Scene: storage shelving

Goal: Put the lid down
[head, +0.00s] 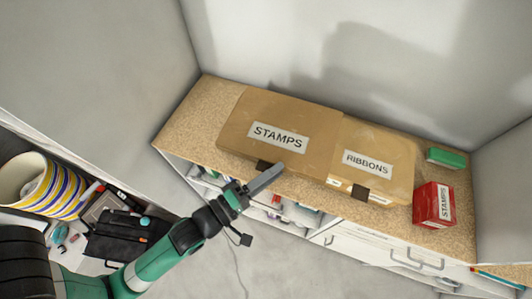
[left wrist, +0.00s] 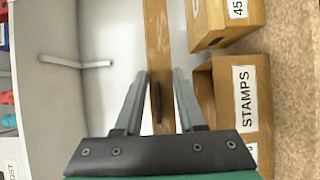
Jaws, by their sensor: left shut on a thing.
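The tan lid (head: 318,142) with a "STAMPS" label shows in the head view above the shelf top, overlapping the box beside it. In the left wrist view the lid (left wrist: 157,40) appears edge-on as a narrow tan strip with a dark tab. My left gripper (head: 268,177) is shut on the lid at this front tab; its fingers (left wrist: 160,85) stand on either side of the strip. The cardboard box (left wrist: 263,95) labelled "STAMPS" shows apart from the lid in the wrist view, with a gap between them. In the head view the lid hides most of it. My right gripper is not in view.
A "RIBBONS" box (head: 395,150) stands right of the lid on the speckled shelf top (head: 185,130). A red box (head: 426,203) and a green item (head: 446,157) are at the right end. A striped bin (head: 62,192) is at the far left.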

